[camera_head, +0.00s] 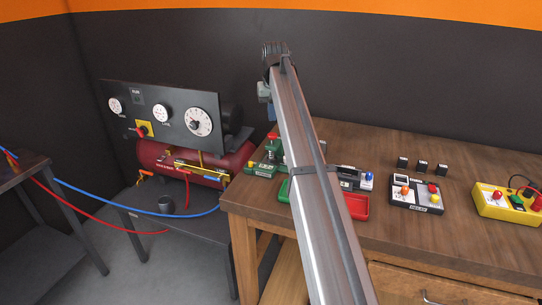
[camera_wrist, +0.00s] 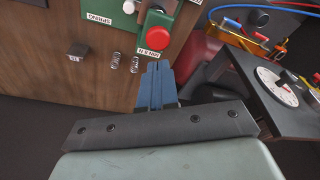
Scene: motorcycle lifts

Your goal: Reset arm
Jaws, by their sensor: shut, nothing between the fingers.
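My gripper (camera_wrist: 157,82) shows in the wrist view with its blue fingers together and nothing between them. In the head view the arm reaches up and away from the bottom, and the gripper (camera_head: 270,112) hangs small at its far end, partly hidden by the arm. The fingers point toward a green device with a red button (camera_wrist: 158,37) at the edge of the wooden workbench (camera_wrist: 40,75). In the head view this green device (camera_head: 262,169) stands at the bench's far left corner. I cannot tell the exact gap between them.
A gauge panel (camera_head: 178,133) and red compressor (camera_head: 152,156) stand left of the bench. Red and blue hoses (camera_head: 90,195) run left. Small black blocks (camera_head: 422,166), a button box (camera_head: 415,206) and a yellow box (camera_head: 508,208) occupy the right bench. A red tray (camera_head: 356,206) lies beside my arm.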

